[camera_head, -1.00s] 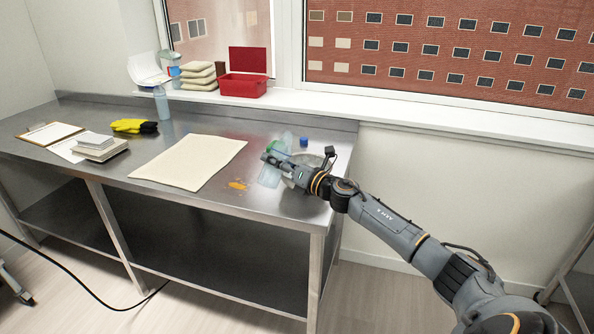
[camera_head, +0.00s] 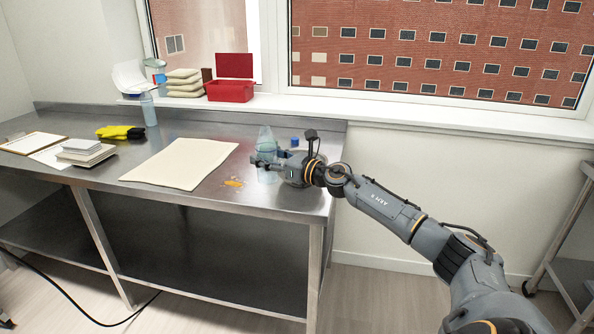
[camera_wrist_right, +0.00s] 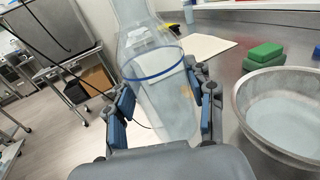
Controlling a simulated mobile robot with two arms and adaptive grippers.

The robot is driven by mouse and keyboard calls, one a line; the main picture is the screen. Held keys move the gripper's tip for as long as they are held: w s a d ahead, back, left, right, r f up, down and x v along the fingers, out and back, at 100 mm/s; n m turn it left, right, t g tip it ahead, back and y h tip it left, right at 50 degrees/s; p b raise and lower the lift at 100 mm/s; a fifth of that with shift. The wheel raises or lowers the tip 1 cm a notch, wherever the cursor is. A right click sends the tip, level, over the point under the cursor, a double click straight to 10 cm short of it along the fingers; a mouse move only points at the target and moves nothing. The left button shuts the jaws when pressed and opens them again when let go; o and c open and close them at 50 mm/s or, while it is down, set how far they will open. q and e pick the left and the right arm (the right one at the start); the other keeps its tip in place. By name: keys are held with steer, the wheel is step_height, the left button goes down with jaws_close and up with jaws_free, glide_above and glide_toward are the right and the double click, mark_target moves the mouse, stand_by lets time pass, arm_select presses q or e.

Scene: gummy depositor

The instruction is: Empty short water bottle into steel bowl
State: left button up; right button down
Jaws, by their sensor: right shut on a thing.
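My right gripper (camera_head: 263,165) is shut on a clear bottle (camera_head: 266,143), which stands nearly upright in its jaws above the table's right part. In the right wrist view the bottle (camera_wrist_right: 160,75) has a blue ring, and the gripper's blue-padded fingers (camera_wrist_right: 160,100) press on both sides of it. I cannot tell whether water remains in it. The steel bowl (camera_wrist_right: 238,100) stands on the table beside the gripper, to the right in the wrist view; its inside looks pale bluish. In the head view the gripper mostly hides it. My left gripper is not in view.
Green sponges (camera_wrist_right: 265,54) lie behind the bowl. A blue object (camera_head: 295,141) is at the table's back right. A beige mat (camera_head: 182,163) lies left of the bottle, with an orange patch (camera_head: 233,182) between. Another bottle (camera_head: 148,110) stands farther back left.

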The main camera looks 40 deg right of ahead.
mark_target(272, 142)
steer(key=shift+d+r, duration=0.15)
steer(key=shift+r, duration=0.1)
step_height(272, 142, up, 5)
steer(key=p, duration=0.4)
steer(key=shift+f, duration=0.15)
steer(key=shift+s+a+f+p, duration=0.1)
steer(key=shift+s+a+p, duration=0.1)
steer(key=shift+a+p, duration=0.1)
steer(key=s+a+p, duration=0.1)
steer(key=s+a, duration=0.1)
steer(key=s+a+p, duration=0.1)
steer(key=s+a, duration=0.2)
steer(key=shift+s, duration=0.35)
